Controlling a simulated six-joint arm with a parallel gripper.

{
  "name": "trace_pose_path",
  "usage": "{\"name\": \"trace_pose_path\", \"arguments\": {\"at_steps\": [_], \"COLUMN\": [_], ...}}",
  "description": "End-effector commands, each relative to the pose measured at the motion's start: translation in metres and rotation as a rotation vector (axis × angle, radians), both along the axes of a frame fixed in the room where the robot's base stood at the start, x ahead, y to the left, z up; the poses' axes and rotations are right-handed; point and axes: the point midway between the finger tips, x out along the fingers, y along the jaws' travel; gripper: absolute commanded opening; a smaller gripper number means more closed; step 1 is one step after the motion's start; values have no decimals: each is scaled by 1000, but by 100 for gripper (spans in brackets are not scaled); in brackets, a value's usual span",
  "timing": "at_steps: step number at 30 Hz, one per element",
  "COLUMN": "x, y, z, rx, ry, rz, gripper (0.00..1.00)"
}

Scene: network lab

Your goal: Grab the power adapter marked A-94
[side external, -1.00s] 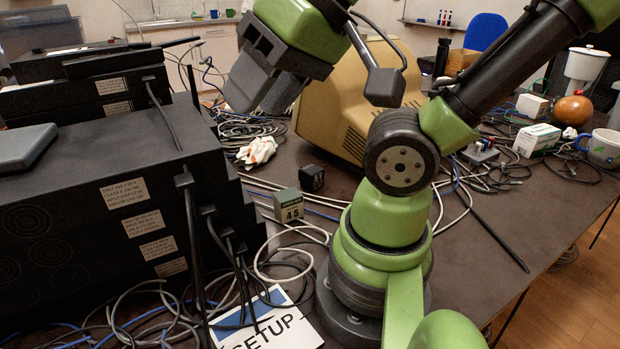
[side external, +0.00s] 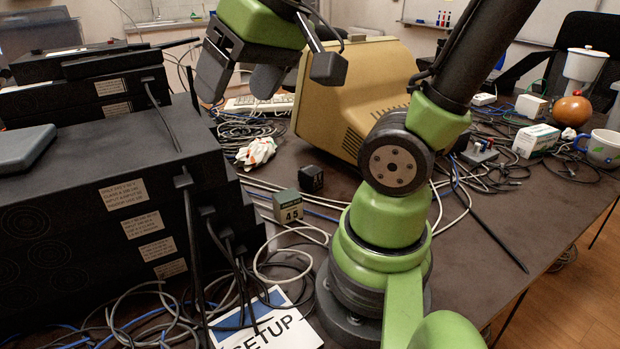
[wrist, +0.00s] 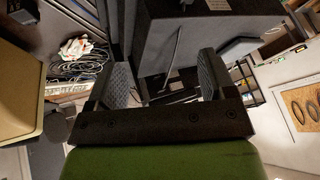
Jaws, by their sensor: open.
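I cannot make out a marking A-94 on anything in these frames. Two small block-shaped units sit on the table between the black rack gear and my arm's base in the side view. One is a grey-green block (side external: 288,207) with a pale label that seems to read 45. The other is a black block (side external: 311,179) just behind it, its label too small to read. My gripper (side external: 240,84) is open and empty, high above the table, up and to the left of both blocks. In the wrist view my gripper (wrist: 166,82) shows its fingers wide apart with nothing between them.
Stacked black equipment (side external: 100,210) fills the left. A beige monitor (side external: 350,100) stands behind the blocks. A crumpled white cloth (side external: 256,152) lies near tangled cables. A SETUP sheet (side external: 265,325) lies in front.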

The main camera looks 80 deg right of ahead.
Motion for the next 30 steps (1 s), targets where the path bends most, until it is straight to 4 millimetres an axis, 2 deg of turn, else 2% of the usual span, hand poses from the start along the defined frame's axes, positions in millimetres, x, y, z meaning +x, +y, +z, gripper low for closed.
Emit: {"name": "trace_pose_path", "arguments": {"at_steps": [1, 3, 6, 9, 13, 15, 18, 21, 24, 30], "x": [14, 30, 47, 54, 49, 39, 22, 6, -5, -9], "y": [-19, -45, -87, -133, -192, -220, -251, -270, -280, -282], "z": [-5, -14, -32, -58, -100, -125, -158, -183, -197, -226], "rx": [-23, -53, -81, -94, -85, -71, -46, -24, -11, -3], "ry": [47, 103, 185, 269, 372, 423, 477, 513, 531, 541], "rz": [-33, -60, -92, -117, -140, -147, -152, -150, -149, -144], "gripper": [77, 77, 77, 77, 77, 77, 77, 77, 77, 77]}}
